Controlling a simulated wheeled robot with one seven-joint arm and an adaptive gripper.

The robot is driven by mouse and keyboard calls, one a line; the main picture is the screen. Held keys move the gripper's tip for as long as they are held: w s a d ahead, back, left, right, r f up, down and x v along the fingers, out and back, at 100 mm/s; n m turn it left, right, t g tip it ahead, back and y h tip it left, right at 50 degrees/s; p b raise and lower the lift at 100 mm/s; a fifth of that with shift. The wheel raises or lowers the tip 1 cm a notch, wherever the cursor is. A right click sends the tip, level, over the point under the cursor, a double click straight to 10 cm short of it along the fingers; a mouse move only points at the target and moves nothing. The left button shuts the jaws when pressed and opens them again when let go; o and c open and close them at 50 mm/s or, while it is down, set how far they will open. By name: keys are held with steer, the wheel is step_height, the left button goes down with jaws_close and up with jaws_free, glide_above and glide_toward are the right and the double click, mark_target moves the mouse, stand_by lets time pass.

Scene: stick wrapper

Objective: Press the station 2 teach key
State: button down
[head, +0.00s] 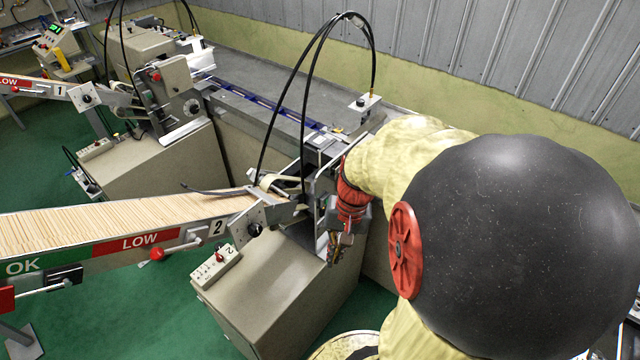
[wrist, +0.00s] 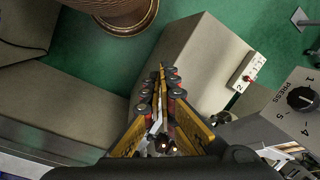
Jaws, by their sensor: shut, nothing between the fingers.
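The station 2 control box (head: 216,267) is a small pale box with a red switch and several small dark keys. It sits on the left edge of the beige station 2 cabinet (head: 290,275). The box also shows in the wrist view (wrist: 246,80), right of my fingers, with a "2" by its red switch. Which key is the teach key is too small to read. My gripper (head: 337,252) is shut and empty, to the right of the box, near the cabinet's right side. In the wrist view the fingertips (wrist: 161,68) meet, apart from the box.
A chute of wooden sticks (head: 120,225) marked OK and LOW runs in from the left, above floor level. A "PRESS" dial (wrist: 301,98) is at the wrist view's right. Black cables (head: 300,100) arch over the machine. Station 1 (head: 150,165) stands behind. Green floor is open left of the cabinet.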

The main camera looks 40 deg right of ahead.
steer(key=w+d+f+m+t+y+p, duration=0.1)
steer(key=d+f+m+t+p, duration=0.2)
steer(key=d+m, duration=0.5)
steer(key=w+d+f+m+t+y+p, duration=0.1)
steer(key=d+f+m+t+p, duration=0.3)
steer(key=d+m+p, duration=0.4)
steer(key=shift+w+d+m+t, duration=0.4)
steer(key=shift+w+d+m, duration=0.2)
steer(key=shift+d, duration=0.4)
steer(key=shift+w, duration=0.15)
steer(key=w+a, duration=0.1)
steer(key=w, duration=0.7)
steer(key=shift+w, duration=0.25)
steer(key=shift+w+b, duration=0.15)
steer(key=shift+b, duration=0.15)
